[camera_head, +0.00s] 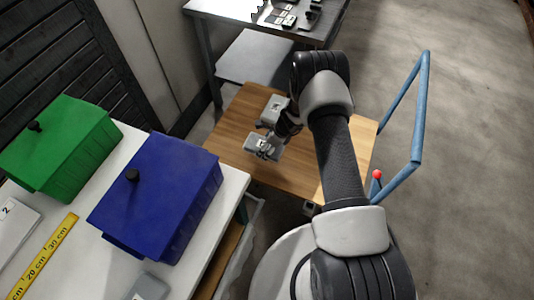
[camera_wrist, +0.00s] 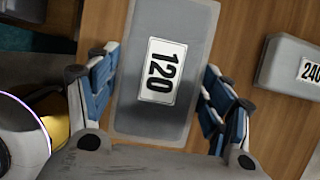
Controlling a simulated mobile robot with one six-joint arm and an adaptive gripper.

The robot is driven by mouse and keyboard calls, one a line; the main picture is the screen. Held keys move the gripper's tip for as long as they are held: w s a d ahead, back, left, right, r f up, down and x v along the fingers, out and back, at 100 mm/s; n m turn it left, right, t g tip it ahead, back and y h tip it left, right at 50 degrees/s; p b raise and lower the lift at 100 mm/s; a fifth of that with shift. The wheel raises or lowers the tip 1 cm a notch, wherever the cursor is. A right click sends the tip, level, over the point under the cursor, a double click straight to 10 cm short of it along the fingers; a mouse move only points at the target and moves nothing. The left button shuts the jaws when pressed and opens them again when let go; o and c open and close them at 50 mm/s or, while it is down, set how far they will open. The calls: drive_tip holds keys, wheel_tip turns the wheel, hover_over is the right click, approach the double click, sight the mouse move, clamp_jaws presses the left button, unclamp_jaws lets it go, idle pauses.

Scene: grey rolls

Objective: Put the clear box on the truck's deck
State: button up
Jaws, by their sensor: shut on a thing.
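I cannot make out a clear, see-through box in either view. The truck's deck (camera_head: 236,118) is a brown wooden board with a blue tube handle at its right. A grey box marked 120 (camera_wrist: 172,25) lies between the blue-padded fingers of my gripper (camera_wrist: 160,85) in the wrist view. The fingers stand close along its two sides, and my gripper is shut on it. In the head view my gripper (camera_head: 268,142) is low over the deck. A second grey box, marked 240 (camera_wrist: 290,65), lies on the wood to the right in the wrist view.
A white table (camera_head: 85,255) at left bears a green bin (camera_head: 62,150), a blue bin (camera_head: 160,200) and a yellow ruler (camera_head: 45,255). A metal bench (camera_head: 225,8) with small items stands behind the deck. The blue handle (camera_head: 415,115) rises at right; open floor lies beyond.

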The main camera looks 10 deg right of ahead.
wheel_tip(320, 180, down, 5)
drive_tip(key=shift+r+b, duration=0.2)
drive_tip(key=shift+b, duration=0.6)
drive_tip(key=shift+r, duration=0.15)
drive_tip(key=o, duration=1.2)
drive_tip(key=shift+c, duration=0.2)
